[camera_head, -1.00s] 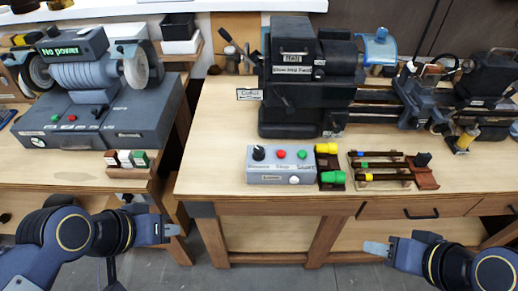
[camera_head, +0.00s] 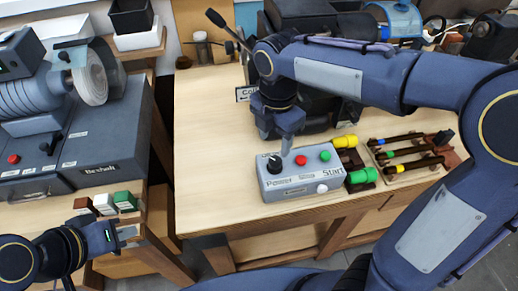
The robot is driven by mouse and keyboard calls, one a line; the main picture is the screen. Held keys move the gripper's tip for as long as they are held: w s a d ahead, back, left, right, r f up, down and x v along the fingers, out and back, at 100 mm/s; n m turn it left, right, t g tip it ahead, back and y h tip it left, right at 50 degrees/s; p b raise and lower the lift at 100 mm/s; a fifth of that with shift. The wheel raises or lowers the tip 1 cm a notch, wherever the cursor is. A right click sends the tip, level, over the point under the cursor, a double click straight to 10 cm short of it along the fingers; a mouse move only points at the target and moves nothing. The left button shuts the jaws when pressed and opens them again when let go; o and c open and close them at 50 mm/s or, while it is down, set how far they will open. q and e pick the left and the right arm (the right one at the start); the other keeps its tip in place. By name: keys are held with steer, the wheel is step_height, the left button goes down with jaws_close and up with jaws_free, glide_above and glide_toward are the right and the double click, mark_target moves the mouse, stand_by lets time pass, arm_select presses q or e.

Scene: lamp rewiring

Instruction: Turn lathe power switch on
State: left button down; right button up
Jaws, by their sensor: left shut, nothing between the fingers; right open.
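The grey control box (camera_head: 310,186) sits on the workbench near its front edge. It has a black rotary knob (camera_head: 274,163) at its left end, above a label that seems to read "Power", a red button (camera_head: 301,160) and a green button (camera_head: 325,156). My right gripper (camera_head: 287,150) points down just above the box, beside the knob on its right. It is open; whether a finger touches the knob cannot be told. My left gripper (camera_head: 135,231) is shut and empty, low at the left. The lathe (camera_head: 300,15) is mostly hidden behind my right arm.
Yellow (camera_head: 346,141) and green (camera_head: 362,176) plugs and a wooden rack (camera_head: 400,155) lie right of the box. The workbench (camera_head: 215,150) is clear left of the box.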

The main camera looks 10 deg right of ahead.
mark_target(274, 161)
step_height(274, 161, down, 7)
steer(key=shift+s+d+f, duration=0.1)
steer(key=shift+f, duration=0.1)
stand_by(0.3)
steer(key=c, duration=1)
